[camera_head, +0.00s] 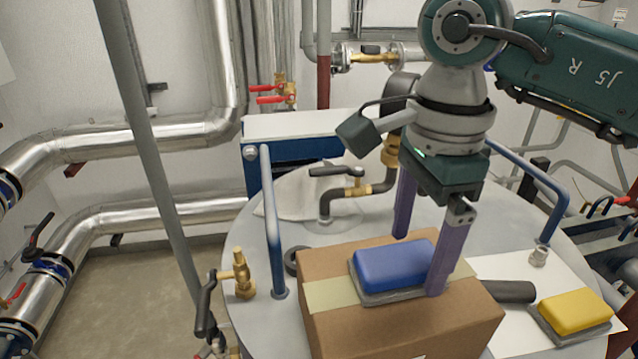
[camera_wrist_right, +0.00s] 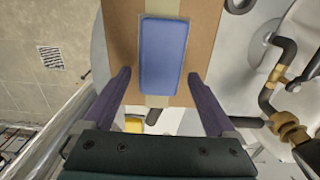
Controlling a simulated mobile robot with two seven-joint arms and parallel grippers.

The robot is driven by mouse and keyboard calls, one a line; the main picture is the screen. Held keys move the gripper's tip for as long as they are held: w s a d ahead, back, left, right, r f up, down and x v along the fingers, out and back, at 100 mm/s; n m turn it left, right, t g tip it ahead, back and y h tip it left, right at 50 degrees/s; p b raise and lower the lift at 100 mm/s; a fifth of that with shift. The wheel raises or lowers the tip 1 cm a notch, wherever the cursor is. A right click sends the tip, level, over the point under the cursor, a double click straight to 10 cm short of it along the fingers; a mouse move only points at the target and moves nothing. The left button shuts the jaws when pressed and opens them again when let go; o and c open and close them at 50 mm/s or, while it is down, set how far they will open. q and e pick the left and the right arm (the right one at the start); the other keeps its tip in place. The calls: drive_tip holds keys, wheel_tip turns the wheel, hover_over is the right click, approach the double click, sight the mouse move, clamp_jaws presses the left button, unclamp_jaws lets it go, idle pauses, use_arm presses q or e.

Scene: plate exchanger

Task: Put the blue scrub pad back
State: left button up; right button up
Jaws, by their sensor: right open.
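The blue scrub pad (camera_head: 392,266), blue on top with a grey layer below, lies flat on top of a brown cardboard box (camera_head: 400,325). It also shows in the right wrist view (camera_wrist_right: 163,52). My right gripper (camera_head: 418,264) is open and points down over the right end of the pad. In the wrist view its two fingers (camera_wrist_right: 160,76) appear on either side of the pad, with nothing gripped. I cannot tell how far the fingertips are above the box or whether they touch the pad. My left gripper is not in view.
A yellow scrub pad (camera_head: 575,311) lies at the right on a white sheet (camera_head: 500,265). The box stands on a round grey surface (camera_head: 240,225) with blue handrails (camera_head: 270,220), brass valves (camera_head: 240,275) and a dark cylindrical piece (camera_head: 510,291). Silver pipes run at the left.

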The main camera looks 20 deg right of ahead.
sight(414, 253)
drive_tip(key=shift+r, duration=0.45)
wheel_tip(414, 253, up, 3)
drive_tip(key=shift+w+r+b, duration=0.1)
drive_tip(key=shift+b, duration=1.05)
wheel_tip(414, 253, up, 8)
